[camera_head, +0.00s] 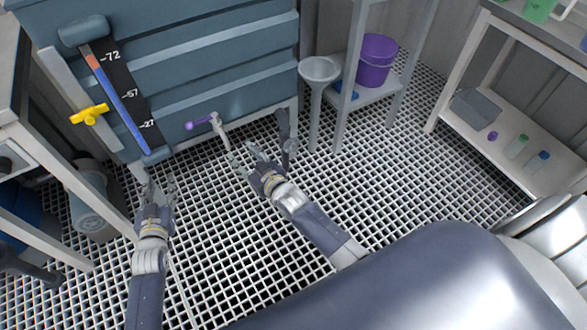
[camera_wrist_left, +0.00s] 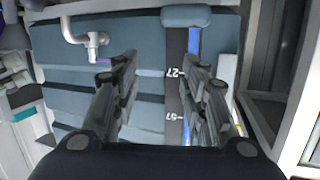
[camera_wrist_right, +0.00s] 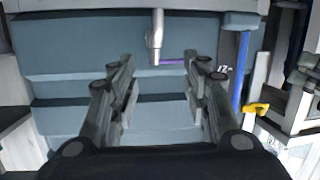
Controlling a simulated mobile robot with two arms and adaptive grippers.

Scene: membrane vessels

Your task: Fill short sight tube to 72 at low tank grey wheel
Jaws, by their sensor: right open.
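The blue-grey tank (camera_head: 225,62) carries a slanted sight tube (camera_head: 125,110) beside a black scale marked 72, 57 and 27. Blue fills the tube to between 57 and 72, with an orange stretch above it. A yellow handle (camera_head: 88,115) sits left of the tube. A purple-handled tap (camera_head: 203,123) stands out low on the tank front. I cannot make out a grey wheel. My left gripper (camera_head: 158,185) is open and empty below the tube's lower end. My right gripper (camera_head: 243,160) is open and empty, just below and right of the tap.
A grey funnel stand (camera_head: 318,72) and a shelf with a purple bucket (camera_head: 376,60) stand right of the tank. A bench with bottles (camera_head: 517,147) is at far right. A table frame (camera_head: 60,180) crowds the left. Grated floor (camera_head: 390,180) is clear between.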

